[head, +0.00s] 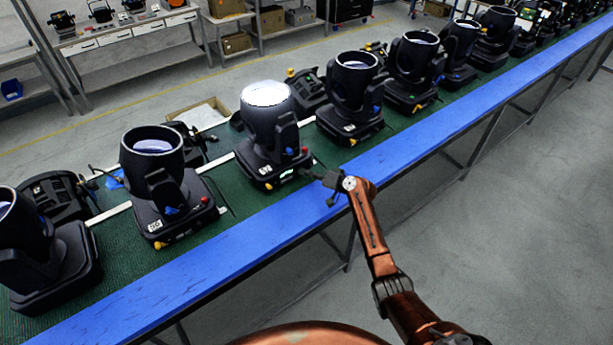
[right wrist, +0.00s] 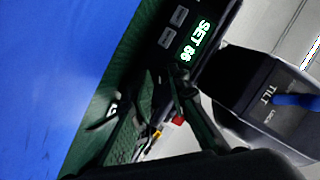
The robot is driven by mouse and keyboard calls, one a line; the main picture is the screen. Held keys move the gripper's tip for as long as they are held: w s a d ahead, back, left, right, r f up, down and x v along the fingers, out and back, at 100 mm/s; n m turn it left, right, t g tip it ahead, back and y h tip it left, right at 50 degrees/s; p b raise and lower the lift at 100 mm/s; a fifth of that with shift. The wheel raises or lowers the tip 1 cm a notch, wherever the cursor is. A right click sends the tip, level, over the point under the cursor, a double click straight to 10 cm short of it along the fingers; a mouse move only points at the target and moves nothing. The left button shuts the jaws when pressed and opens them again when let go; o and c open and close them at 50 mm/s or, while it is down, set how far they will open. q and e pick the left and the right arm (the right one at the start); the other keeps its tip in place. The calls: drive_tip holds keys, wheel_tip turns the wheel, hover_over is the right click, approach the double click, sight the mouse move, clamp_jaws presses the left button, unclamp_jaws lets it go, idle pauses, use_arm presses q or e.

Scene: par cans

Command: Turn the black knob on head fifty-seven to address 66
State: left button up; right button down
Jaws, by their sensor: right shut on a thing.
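The moving head with the lit white lens (head: 267,95) stands on the bench in the head view, its base display (head: 287,173) glowing green-white. My right gripper (head: 322,180) is at the front right of that base. In the right wrist view the display (right wrist: 196,40) reads SET and two digits, which look like 86 or 66. My right gripper (right wrist: 160,88) is shut at the base panel beside the display, on the black knob, which is mostly hidden by the dark fingers. My left gripper is not in view.
Neighbouring heads (head: 160,185) and (head: 355,95) stand close on either side, on green matting. A blue bench edge (head: 400,150) runs along the front. In the right wrist view a red part (right wrist: 178,121) and a blue TILT lock lever (right wrist: 298,100) are near the fingers.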

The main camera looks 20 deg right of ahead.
idle(0.4)
drive_tip(key=c, duration=1.8)
unclamp_jaws()
drive_tip(key=shift+c, duration=0.2)
drive_tip(key=v, duration=1.2)
drive_tip(key=shift+d+f, duration=0.1)
drive_tip(key=shift+d, duration=0.1)
drive_tip(key=shift+w, duration=0.1)
